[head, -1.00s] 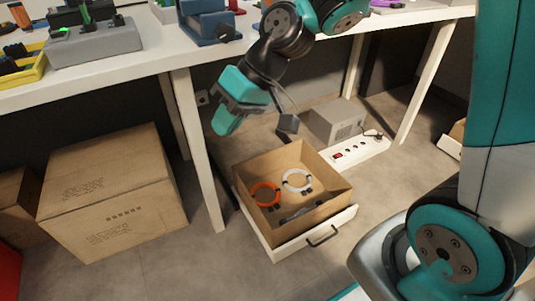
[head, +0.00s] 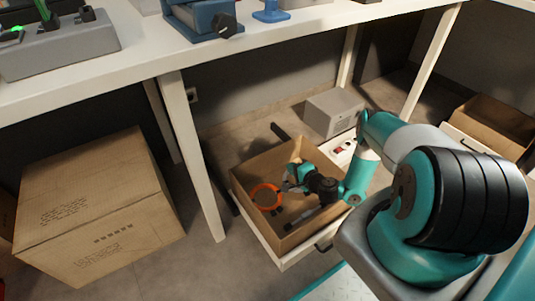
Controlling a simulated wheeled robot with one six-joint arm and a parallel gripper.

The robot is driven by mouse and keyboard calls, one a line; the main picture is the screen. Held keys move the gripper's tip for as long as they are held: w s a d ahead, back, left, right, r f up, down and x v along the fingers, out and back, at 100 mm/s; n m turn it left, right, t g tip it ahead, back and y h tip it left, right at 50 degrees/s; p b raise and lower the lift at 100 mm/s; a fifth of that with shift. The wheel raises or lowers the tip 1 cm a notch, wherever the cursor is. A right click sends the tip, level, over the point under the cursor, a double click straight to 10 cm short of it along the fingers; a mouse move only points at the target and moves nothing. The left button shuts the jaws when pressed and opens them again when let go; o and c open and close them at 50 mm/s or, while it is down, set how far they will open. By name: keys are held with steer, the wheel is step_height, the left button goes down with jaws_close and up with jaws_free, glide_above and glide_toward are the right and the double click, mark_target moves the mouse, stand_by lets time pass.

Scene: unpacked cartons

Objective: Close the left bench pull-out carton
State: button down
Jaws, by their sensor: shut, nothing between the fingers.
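The left bench pull-out carton (head: 247,207) is an open brown box on a white pull-out drawer (head: 287,255) under the bench, drawn forward past the bench leg. An orange ring (head: 267,197) and a dark item lie inside it. The drawer's dark handle (head: 324,243) is partly hidden by my arm. My gripper (head: 287,187) is shut and empty. In the picture it lies over the inside of the carton and covers where the white ring was. I cannot tell its exact height or whether it touches anything.
A closed cardboard box (head: 95,210) stands left of the bench leg (head: 195,150). A grey box (head: 333,112) and a white power strip (head: 341,151) are behind the carton. Another open carton (head: 495,126) stands at the right. The bench top (head: 300,45) overhangs the area.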

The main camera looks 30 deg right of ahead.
steer(key=f, duration=0.1)
steer(key=b, duration=0.9)
glide_toward(269, 153)
steer(key=shift+m+h, duration=0.3)
steer(key=shift+h, duration=0.1)
steer(key=x, duration=0.6)
steer(key=shift+s+a+f, duration=0.15)
steer(key=shift+a+f, duration=0.2)
steer(key=shift+f, duration=0.05)
steer(key=shift+w+r, duration=0.15)
steer(key=shift+w, duration=0.55)
steer(key=shift+d, duration=0.2)
